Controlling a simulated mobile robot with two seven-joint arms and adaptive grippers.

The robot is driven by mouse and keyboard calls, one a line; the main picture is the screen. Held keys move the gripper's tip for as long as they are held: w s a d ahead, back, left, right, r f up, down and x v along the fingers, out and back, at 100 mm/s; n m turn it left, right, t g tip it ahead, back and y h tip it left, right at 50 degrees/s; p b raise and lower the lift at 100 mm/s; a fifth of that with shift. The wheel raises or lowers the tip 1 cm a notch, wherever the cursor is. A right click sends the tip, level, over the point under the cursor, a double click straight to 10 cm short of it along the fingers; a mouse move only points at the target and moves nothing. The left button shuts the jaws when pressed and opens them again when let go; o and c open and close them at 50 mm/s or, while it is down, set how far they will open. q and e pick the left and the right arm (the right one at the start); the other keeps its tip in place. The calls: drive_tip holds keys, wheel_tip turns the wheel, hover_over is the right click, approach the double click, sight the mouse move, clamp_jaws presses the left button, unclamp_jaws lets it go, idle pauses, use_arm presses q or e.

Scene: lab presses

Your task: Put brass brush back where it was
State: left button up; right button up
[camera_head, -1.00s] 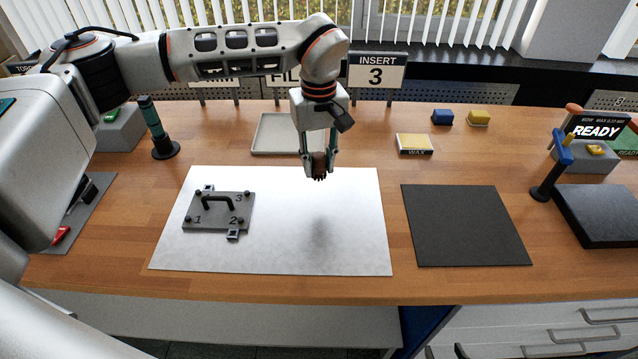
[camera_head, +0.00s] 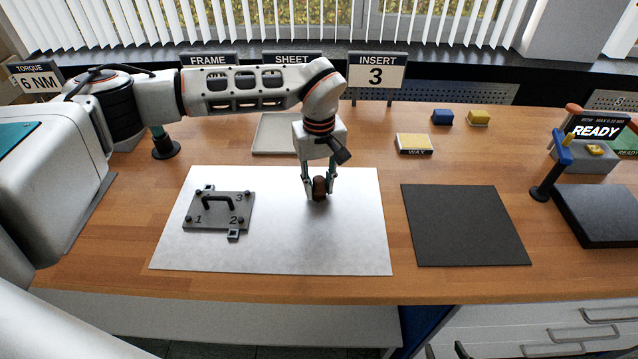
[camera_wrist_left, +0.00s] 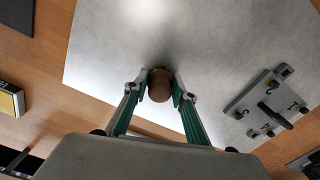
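My left gripper (camera_head: 319,192) is shut on the brass brush, holding it upright over the right half of the pale metal sheet (camera_head: 280,250). The brush's brown rounded handle (camera_head: 319,184) shows between the fingers, and also in the left wrist view (camera_wrist_left: 160,86). The brush's lower end is at or just above the sheet; I cannot tell if it touches. Its bristles are mostly hidden. My right gripper is in no view.
A grey plate with a black handle and numbered corners (camera_head: 232,213) lies on the sheet's left part. A dark mat (camera_head: 465,225) lies to the right.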

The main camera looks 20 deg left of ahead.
sight(319, 179)
use_arm(q)
drive_tip(key=o, duration=0.3)
drive_tip(key=shift+r, duration=0.1)
wheel_tip(319, 179, up, 12)
idle(0.5)
idle(0.4)
